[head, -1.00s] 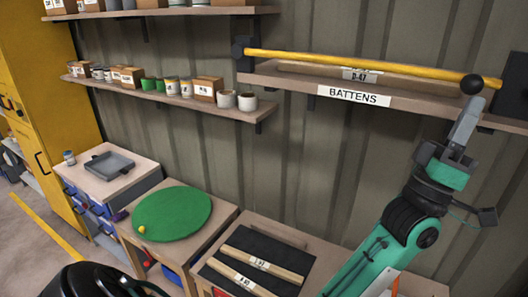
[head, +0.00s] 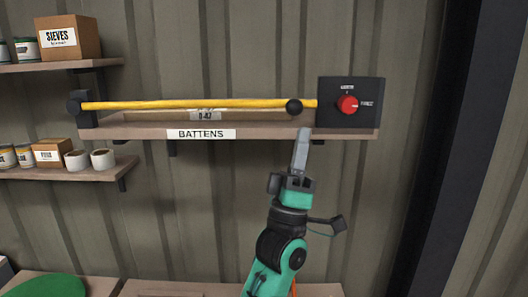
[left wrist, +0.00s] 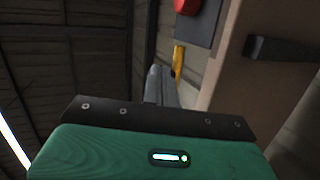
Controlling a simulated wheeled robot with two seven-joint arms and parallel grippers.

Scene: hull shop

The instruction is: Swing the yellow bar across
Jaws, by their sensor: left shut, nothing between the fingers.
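The yellow bar (head: 200,104) lies level across the front of the battens shelf in the head view. Its left end meets a black bracket (head: 86,108), and its right end reaches a black box (head: 351,103) with a red knob (head: 347,105). A black ball (head: 294,107) sits on the bar near that box. My left gripper (head: 303,132) is shut and empty, pointing up just below the ball; contact cannot be told. The left wrist view shows the gripper fingers (left wrist: 160,86) with a short piece of the yellow bar (left wrist: 178,62) beyond them. My right gripper is not in view.
The shelf (head: 280,131) carries a BATTENS label (head: 201,134) and holds a batten labelled D-47 behind the bar. A green round mat (head: 48,287) shows at the bottom left. A dark post (head: 440,150) stands at the right.

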